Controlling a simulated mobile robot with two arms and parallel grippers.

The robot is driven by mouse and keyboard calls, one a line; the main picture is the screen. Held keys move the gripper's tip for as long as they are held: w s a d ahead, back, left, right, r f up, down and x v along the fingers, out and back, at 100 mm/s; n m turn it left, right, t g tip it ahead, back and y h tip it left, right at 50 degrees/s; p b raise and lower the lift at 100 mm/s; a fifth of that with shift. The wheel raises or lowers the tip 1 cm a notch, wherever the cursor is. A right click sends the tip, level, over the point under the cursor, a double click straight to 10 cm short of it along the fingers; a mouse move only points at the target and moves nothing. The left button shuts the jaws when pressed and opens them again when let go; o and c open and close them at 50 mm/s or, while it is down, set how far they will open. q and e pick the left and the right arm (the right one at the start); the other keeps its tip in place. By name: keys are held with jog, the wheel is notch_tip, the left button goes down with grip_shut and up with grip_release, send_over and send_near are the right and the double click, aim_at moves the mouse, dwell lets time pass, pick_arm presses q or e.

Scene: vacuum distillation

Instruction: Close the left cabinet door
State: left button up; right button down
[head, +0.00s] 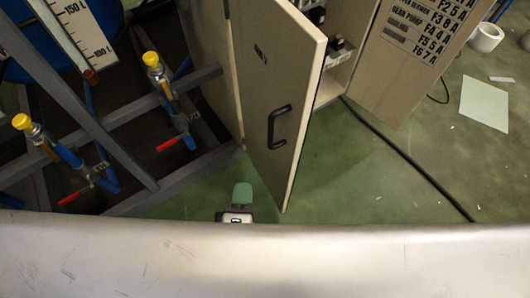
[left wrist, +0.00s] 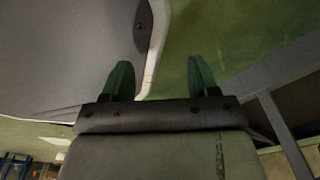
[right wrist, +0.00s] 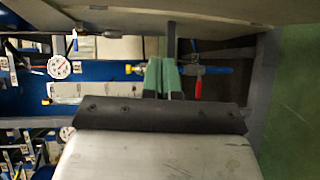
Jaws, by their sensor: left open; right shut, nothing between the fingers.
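The left cabinet door (head: 262,85) is a beige panel with a black bar handle (head: 278,127). It stands ajar, swung out from the cabinet, with its handle face towards me. My right gripper (head: 242,192) is low in the head view, below and left of the handle, apart from it in the picture. In the right wrist view its green fingers (right wrist: 161,76) are shut with nothing between them, below a beige panel edge and beside a dark upright bar. My left gripper (left wrist: 160,78) is open and empty in the left wrist view, over green floor and a grey surface.
The other cabinet door (head: 395,55), with a printed label, is wide open at right. Electrical parts (head: 338,52) show inside the cabinet. A grey frame (head: 130,165) with red-handled valves stands at left. A black cable (head: 410,160) crosses the green floor.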

notch_tip(320, 180, up, 4)
jog(key=s+t, duration=0.1)
jog(key=s, duration=0.1)
pick_arm(q)
jog(key=shift+s+a+p, duration=0.25)
jog(key=shift+s+p, duration=0.45)
jog(key=shift+s, duration=0.45)
pick_arm(e)
jog(key=w+d, duration=0.4)
jog(key=w, duration=0.9)
jog(key=shift+r+m+h, duration=0.2)
jog(key=shift+m+h, duration=0.1)
jog(key=shift+m, duration=0.1)
